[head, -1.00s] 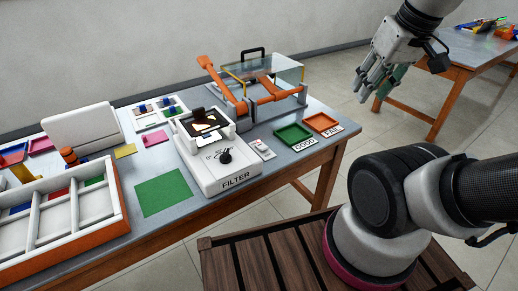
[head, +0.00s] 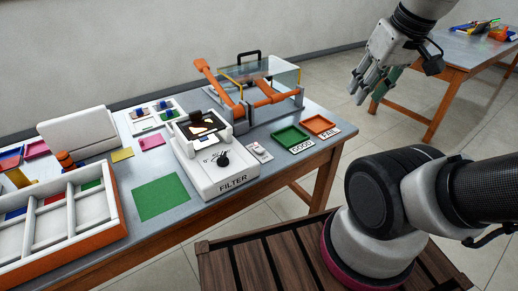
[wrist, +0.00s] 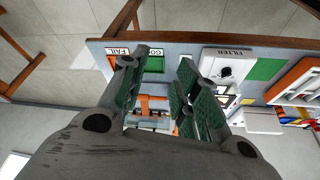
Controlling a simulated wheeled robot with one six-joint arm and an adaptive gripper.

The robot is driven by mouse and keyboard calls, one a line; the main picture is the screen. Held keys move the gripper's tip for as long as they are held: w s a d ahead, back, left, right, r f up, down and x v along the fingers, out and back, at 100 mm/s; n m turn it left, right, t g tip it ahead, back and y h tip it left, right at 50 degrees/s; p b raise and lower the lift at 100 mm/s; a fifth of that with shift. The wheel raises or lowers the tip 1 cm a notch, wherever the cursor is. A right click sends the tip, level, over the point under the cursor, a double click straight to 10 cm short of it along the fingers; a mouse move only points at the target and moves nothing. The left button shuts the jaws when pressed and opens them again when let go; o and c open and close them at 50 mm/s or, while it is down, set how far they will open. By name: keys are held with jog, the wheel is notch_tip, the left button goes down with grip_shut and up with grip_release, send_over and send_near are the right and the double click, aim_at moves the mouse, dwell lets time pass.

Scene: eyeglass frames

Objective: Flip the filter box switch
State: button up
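The white filter box (head: 207,178), labelled FILTER, stands near the front edge of the grey table. A black knob (head: 222,159) sits on its sloped top, with a dark framed window behind it. A small white unit (head: 259,152) lies on the table just right of the box; its details are too small to tell. My gripper (head: 368,92) hangs in the air to the right of the table, well apart from the box, with its fingers spread and empty. In the wrist view, the filter box (wrist: 215,63) and its knob (wrist: 226,72) appear upside down, right of the fingers (wrist: 158,82).
A green GOOD tray (head: 292,137) and an orange FAIL tray (head: 321,124) lie right of the box. A glass-walled station with orange arms (head: 268,99) stands behind. A divided white tray (head: 60,222) and a green mat (head: 160,197) are at left.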

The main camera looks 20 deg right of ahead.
jog(key=shift+a+f, duration=0.1)
jog(key=shift+a, duration=0.05)
jog(key=c, duration=0.3)
jog(key=w+a+f+g, duration=0.1)
jog(key=w+f+n+g, duration=0.1)
jog(key=f, duration=0.1)
jog(key=w+a+f, duration=0.1)
jog(key=shift+w+a+f+g, duration=0.2)
jog(key=shift+a+f+g, duration=0.1)
jog(key=shift+f+g, duration=0.1)
grip_shut()
jog(key=w+a+f+n, duration=0.1)
jog(key=w+a+f, duration=0.3)
jog(key=w, duration=0.3)
jog(key=w+a+f+t, duration=0.1)
jog(key=w+a+f, duration=0.2)
jog(key=w, duration=0.4)
jog(key=w+a+f+n+t+y, duration=0.1)
jog(key=w+a+f, duration=0.3)
jog(key=w, duration=0.4)
jog(key=shift+a+f+n, duration=0.3)
jog(key=shift+a+f, duration=0.05)
jog(key=shift+f, duration=0.25)
jog(key=shift+w, duration=0.1)
